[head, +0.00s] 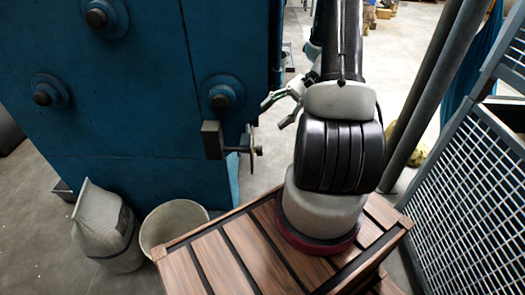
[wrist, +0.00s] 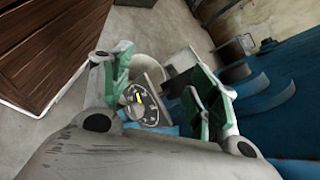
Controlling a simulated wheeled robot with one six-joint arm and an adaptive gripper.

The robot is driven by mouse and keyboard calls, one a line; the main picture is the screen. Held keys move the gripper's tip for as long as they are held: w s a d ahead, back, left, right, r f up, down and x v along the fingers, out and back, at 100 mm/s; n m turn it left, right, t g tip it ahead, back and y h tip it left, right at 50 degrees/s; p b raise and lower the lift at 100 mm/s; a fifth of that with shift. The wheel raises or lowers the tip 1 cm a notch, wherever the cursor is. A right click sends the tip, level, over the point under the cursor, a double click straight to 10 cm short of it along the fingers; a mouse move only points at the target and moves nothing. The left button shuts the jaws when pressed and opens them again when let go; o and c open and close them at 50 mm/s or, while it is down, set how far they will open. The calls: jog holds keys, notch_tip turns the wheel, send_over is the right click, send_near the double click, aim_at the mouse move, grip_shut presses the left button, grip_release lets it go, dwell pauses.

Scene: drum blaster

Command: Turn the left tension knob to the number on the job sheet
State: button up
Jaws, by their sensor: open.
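In the head view a thin round dial (head: 252,140) stands nearly edge-on at the right side of the blue machine (head: 130,120), beside a dark block (head: 212,140). In the wrist view the dial face (wrist: 152,112) shows a dark scale and a yellow mark, between and beyond my fingers. My gripper (head: 276,110) is open, close to the dial; in the wrist view its green-padded fingers (wrist: 158,78) are spread, with nothing held. I cannot tell whether a finger touches the dial. The scale's numbers are too small to read. No job sheet can be made out.
A slatted wooden platform (head: 205,265) is below my arm. A pale bucket (head: 172,222) and a grey sack (head: 103,235) stand on the floor by the machine. Dark pipes (head: 437,95) and a metal mesh fence (head: 460,200) bound the right side.

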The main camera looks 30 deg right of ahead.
aim_at(258, 150)
jog(key=d+f+m+t+y, duration=0.35)
jog(key=f+m+t, duration=0.55)
jog(key=f, duration=0.8)
jog(key=x, duration=0.6)
jog(key=shift+w+f+m+t+h, duration=0.4)
jog(key=shift+w+f+h, duration=0.05)
jog(key=shift+w+f, duration=0.1)
jog(key=shift+a, duration=0.1)
jog(key=c, duration=1)
